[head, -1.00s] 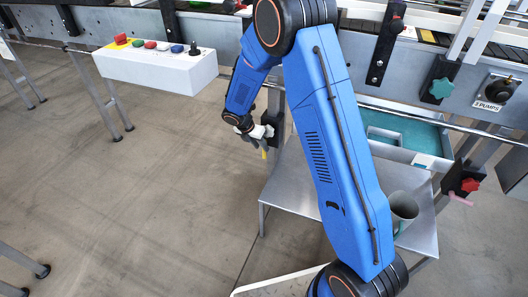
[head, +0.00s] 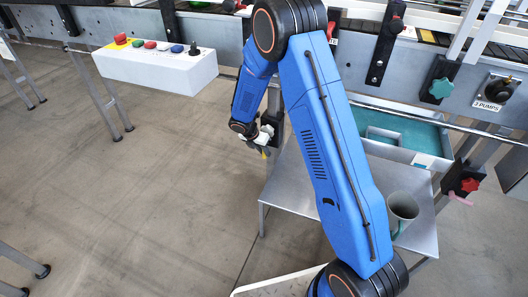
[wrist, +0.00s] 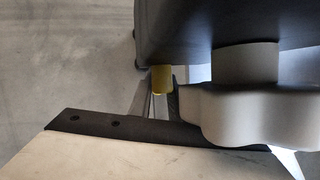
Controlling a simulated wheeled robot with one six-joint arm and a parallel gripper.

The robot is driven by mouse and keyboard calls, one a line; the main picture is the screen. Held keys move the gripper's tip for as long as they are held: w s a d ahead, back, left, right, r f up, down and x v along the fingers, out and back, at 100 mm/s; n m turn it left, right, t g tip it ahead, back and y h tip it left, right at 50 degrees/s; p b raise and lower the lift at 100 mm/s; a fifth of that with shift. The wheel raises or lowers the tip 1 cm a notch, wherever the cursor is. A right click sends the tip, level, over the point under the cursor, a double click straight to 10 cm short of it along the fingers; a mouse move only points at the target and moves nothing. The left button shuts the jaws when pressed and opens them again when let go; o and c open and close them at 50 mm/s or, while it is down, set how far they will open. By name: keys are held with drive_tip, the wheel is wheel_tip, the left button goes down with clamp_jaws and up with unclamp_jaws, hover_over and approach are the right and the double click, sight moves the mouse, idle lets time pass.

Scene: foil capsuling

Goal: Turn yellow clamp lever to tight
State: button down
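The yellow clamp lever (head: 264,153) shows as a small yellow tip beside the dark clamp block on a stand leg in the head view. In the wrist view its yellow end (wrist: 162,79) sits near the middle, below a large dark rounded body. A pale grey lobed knob (wrist: 250,112) is just right of it and also shows as a small white shape in the head view (head: 266,132). My gripper (head: 256,141) is at the clamp, close to the lever. Its fingers are too small and hidden to tell open from shut, or whether they touch the lever.
A grey metal table (head: 286,184) stands right of the clamp, with a grey mug (head: 402,208) on it and a teal-lined tray (head: 400,132) behind. A white button box (head: 160,68) hangs at upper left.

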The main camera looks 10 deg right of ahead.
drive_tip(key=shift+h, duration=0.3)
drive_tip(key=shift+s+d+g+h, duration=0.15)
drive_tip(key=shift+d+g+h, duration=0.05)
drive_tip(key=shift+g+h, duration=0.55)
drive_tip(key=shift+s+d+r+n+g+h, duration=0.3)
drive_tip(key=shift+g+h, duration=0.3)
drive_tip(key=shift+h, duration=0.5)
drive_tip(key=shift+s+d+r+n+g+h, duration=0.1)
drive_tip(key=shift+d+r+n+g+h, duration=0.3)
drive_tip(key=shift+h, duration=0.65)
drive_tip(key=shift+s+d+r+n+g+h, duration=0.15)
drive_tip(key=shift+n+g+h, duration=0.25)
drive_tip(key=shift+g+h, duration=0.55)
drive_tip(key=shift+r+h, duration=0.1)
drive_tip(key=shift+h, duration=0.15)
drive_tip(key=c, duration=1.7)
unclamp_jaws()
